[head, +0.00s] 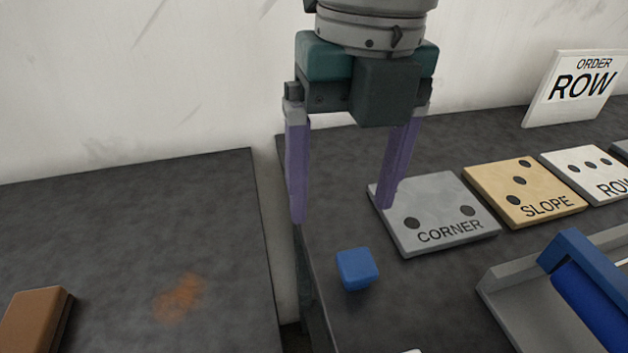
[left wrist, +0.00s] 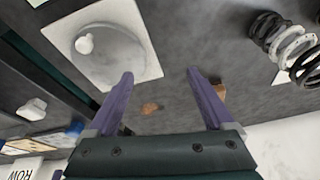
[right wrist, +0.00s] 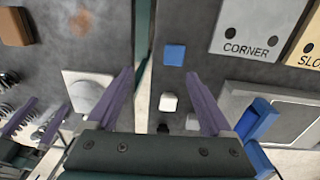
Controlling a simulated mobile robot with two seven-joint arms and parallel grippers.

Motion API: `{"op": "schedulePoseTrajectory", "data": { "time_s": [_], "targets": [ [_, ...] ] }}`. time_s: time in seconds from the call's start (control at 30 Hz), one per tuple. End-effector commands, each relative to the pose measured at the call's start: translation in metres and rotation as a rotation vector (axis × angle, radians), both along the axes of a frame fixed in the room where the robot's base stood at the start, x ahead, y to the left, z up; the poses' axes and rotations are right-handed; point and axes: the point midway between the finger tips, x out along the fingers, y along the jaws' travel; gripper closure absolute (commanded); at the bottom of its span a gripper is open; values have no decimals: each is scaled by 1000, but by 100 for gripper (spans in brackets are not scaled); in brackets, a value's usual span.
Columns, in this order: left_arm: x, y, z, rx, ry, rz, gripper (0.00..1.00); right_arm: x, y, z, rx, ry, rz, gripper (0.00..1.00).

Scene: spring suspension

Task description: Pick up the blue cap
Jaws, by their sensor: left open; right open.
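The blue cap (head: 357,268) is a small blue block on the right-hand dark table, near its left edge and in front of the CORNER plate. It also shows in the right wrist view (right wrist: 174,54), beyond the fingertips and roughly between their lines. My right gripper (head: 342,212) is open and empty, pointing down, above and behind the cap, apart from it. My left gripper (left wrist: 159,73) is open and empty over the left-hand table; it is outside the head view. Its fingers also show at the left of the right wrist view (right wrist: 38,112).
The grey CORNER plate (head: 435,212) and tan SLOPE plate (head: 524,190) lie behind the cap. A grey tray (head: 530,311) with a blue bar (head: 592,300) stands right. A white piece (right wrist: 168,102) sits nearer. A gap separates the tables. The left table holds a brown block (head: 35,320).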

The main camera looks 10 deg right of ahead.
Motion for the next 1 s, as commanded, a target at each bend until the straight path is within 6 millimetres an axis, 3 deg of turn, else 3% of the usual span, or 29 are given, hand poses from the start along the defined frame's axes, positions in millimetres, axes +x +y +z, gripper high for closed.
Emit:
{"op": "schedulePoseTrajectory", "data": {
  "time_s": [0.1,0.47,0.7,1.0],
  "targets": [
    [0,0,-3,1,-1,-1,14,4,-14,-15,-59,-7,-21,15],
    [0,0,4,0,-2,0,14,1,-16,-56,-57,-6,-17,15],
    [1,-2,5,-9,-4,5,14,-3,-21,-93,-55,-7,-17,15],
    [1,-3,5,-11,-3,6,14,-3,-21,-99,-54,-9,-15,15]
  ]
}}
